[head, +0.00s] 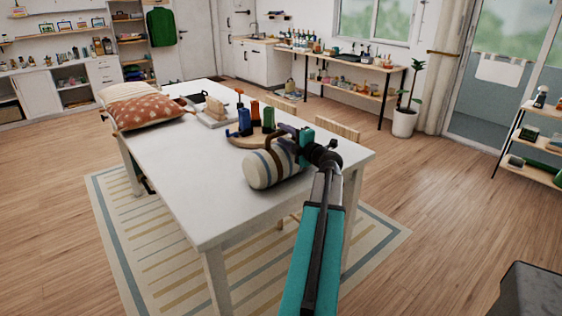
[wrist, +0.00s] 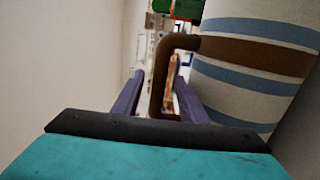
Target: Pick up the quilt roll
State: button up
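The quilt roll (head: 265,170) lies on its side near the front right of the white table (head: 190,170). It is cream with blue stripes and a brown strap. In the wrist view the roll (wrist: 250,75) fills the right side, and its brown handle (wrist: 160,75) sticks out to the left. My gripper (head: 291,133) is at the roll's far right side. In the wrist view my gripper (wrist: 158,100) has its purple fingers apart, with the handle between them. Gaps show between the handle and the fingers.
Behind the roll stand a blue bottle (head: 244,122), a red one (head: 255,110) and a green one (head: 268,119). A tray (head: 222,121) with a tan object is farther back. A rust patterned cushion (head: 148,111) lies at the far left. The table's front left is clear.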

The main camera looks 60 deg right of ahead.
jog(key=shift+p+x, duration=0.7)
jog(key=shift+x, duration=1.9)
grip_shut()
jog(key=shift+r, duration=0.15)
